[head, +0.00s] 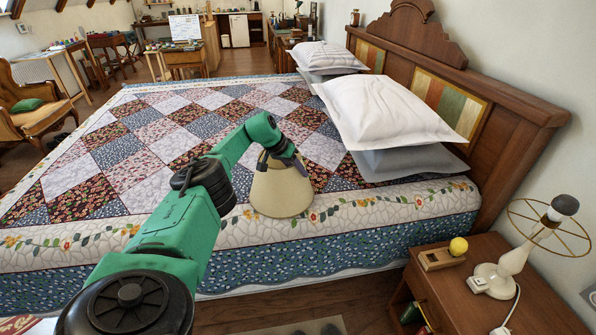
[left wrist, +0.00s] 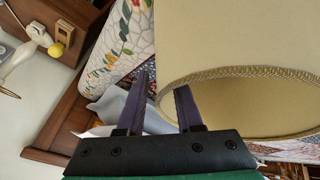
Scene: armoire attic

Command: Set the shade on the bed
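The cream-beige shade (head: 281,190) stands on the near side of the quilted bed (head: 120,212), its wide end down and its narrow end up by my left gripper. My left gripper (head: 290,158) is at its upper end. In the left wrist view the shade (left wrist: 240,40) fills the right side, with its braided rim and opening facing the camera. There the two fingers of my left gripper (left wrist: 162,82) are spread apart. The right finger overlaps the opening, and the left finger is outside the rim. Contact with the shade cannot be made out. My right gripper is not in view.
White and grey pillows (head: 385,112) lie against the wooden headboard (head: 520,120). A nightstand (head: 480,312) at the lower right holds a bare lamp (head: 510,262) with a wire ring, a small wooden block and a yellow ball. The bed's left part is clear.

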